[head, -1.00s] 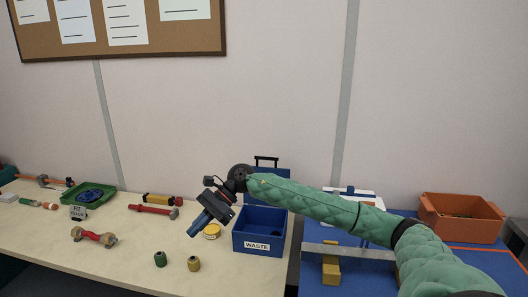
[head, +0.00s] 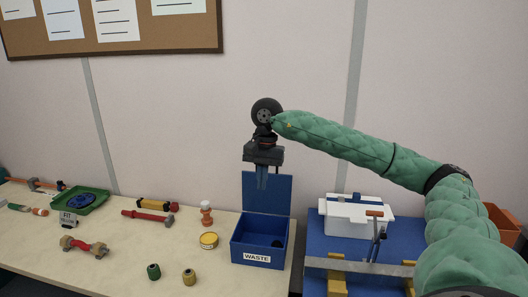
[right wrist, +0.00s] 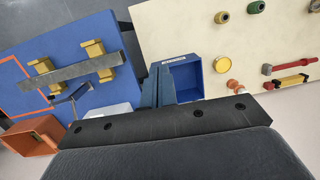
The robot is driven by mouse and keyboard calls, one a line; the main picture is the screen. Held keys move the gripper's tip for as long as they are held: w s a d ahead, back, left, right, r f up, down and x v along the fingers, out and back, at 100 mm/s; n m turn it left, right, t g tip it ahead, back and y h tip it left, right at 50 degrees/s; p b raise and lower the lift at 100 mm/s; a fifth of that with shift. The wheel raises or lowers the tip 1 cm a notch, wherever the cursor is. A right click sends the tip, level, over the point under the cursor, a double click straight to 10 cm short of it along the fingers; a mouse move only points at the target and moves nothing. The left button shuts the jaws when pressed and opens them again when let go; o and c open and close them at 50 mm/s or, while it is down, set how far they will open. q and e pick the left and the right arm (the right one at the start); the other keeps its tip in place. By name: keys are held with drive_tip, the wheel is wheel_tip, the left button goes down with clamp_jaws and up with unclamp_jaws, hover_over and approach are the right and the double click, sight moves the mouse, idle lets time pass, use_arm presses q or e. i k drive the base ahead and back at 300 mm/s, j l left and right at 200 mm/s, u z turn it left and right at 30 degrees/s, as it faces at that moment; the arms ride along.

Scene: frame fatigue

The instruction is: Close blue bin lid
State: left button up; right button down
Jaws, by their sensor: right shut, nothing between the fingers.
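The blue bin (head: 257,254), labelled WASTE, stands at the right end of the beige table; it also shows in the right wrist view (right wrist: 186,78). Its blue lid (head: 281,193) stands open, upright at the back of the bin. A small dark shape shows inside the bin; I cannot tell what it is. My right gripper (head: 262,179) points down at the lid's top edge, its shut, empty fingers overlapping the upper lid in the head view. I cannot tell whether they touch it. The fingers also show in the right wrist view (right wrist: 158,90). My left gripper is not in view.
A yellow tin (head: 208,240) and an orange-and-white bottle (head: 206,213) stand left of the bin. Two small jars (head: 189,277) sit near the front. Right of the bin, a blue surface holds a white box (head: 346,218) and a metal bar on yellow blocks (head: 336,285).

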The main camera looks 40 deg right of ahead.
sight(276, 199)
drive_tip(key=i+l, duration=0.9)
drive_tip(key=l, duration=0.2)
